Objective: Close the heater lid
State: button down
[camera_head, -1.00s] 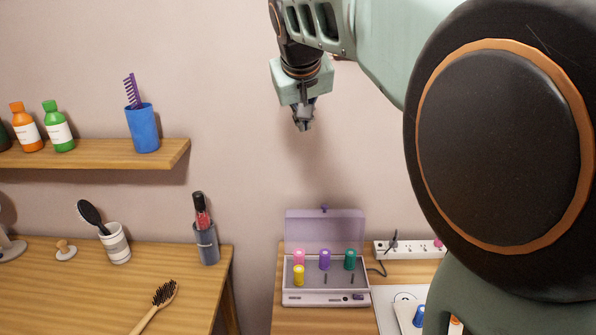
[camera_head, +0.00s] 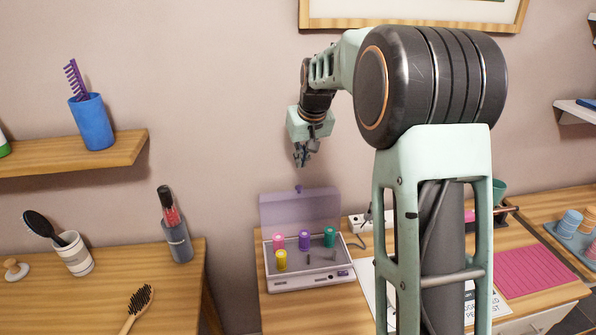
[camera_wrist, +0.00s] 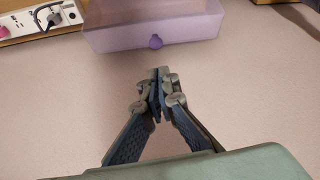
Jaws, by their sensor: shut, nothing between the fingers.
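The heater (camera_head: 310,275) is a pale box on the right-hand table, with several coloured rollers standing in it: a pink one (camera_head: 278,241), a purple one (camera_head: 304,240), a green one (camera_head: 329,237) and a yellow one (camera_head: 281,261). Its translucent purple lid (camera_head: 298,209) stands open and upright at the back, with a small knob (camera_head: 299,188) on its top edge. In the wrist view the lid (camera_wrist: 185,30) and its knob (camera_wrist: 155,42) show beyond the fingertips. My gripper (camera_head: 301,162) is shut and empty, above the lid and apart from it; its fingers also show in the wrist view (camera_wrist: 160,80).
A power strip (camera_head: 359,222) with a plugged cord lies right of the heater; the wrist view shows it too (camera_wrist: 35,22). A wooden shelf (camera_head: 75,154) with a blue cup (camera_head: 91,122) is at left. A pink mat (camera_head: 530,270) lies at right.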

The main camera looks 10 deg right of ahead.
aim_at(297, 191)
jog(key=x, duration=0.9)
jog(key=shift+f, duration=0.25)
jog(key=shift+s+f+b, duration=0.1)
jog(key=shift+b, duration=0.25)
